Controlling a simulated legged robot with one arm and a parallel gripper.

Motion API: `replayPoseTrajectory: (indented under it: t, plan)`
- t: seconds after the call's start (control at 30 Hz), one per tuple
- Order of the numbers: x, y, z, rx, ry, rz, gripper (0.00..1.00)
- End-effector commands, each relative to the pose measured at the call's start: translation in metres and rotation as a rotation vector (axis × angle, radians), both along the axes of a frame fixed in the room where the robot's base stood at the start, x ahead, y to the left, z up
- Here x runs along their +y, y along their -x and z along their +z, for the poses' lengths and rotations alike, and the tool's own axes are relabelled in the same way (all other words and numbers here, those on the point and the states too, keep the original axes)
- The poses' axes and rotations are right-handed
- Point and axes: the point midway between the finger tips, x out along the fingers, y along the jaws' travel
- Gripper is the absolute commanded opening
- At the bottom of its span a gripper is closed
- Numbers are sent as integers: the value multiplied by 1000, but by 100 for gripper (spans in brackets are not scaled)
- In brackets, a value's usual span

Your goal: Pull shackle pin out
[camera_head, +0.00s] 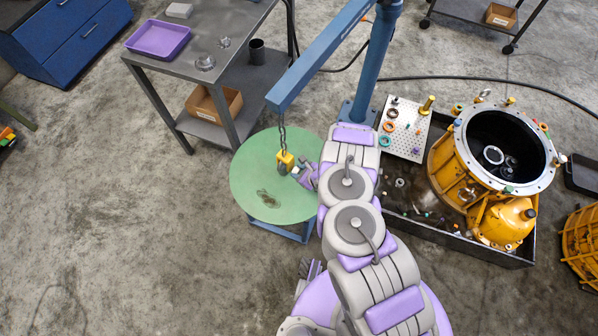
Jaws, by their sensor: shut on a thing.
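A yellow hook block with a shackle (285,161) hangs on a chain (282,132) from the end of the blue hoist boom (318,56). It is over the round green table (248,179). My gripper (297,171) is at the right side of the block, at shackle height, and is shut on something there. The shackle pin is too small to make out and is mostly hidden by my gripper. My arm reaches up from the bottom of the picture.
A yellow transmission housing (450,165) stands in a dark tray (455,243) at right, with a white pegboard (405,128) of small parts beside it. A grey workbench (240,18) with a purple tray (158,39) is at upper left.

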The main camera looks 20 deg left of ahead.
Motion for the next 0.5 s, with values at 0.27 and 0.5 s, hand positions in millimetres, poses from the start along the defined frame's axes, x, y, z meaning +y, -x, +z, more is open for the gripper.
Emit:
replayPoseTrajectory:
  t: [0.27,0.5]
  plan:
    - [-2,0,1,0,-1,-3,0]
    - [-38,12,1,3,1,-7,0]
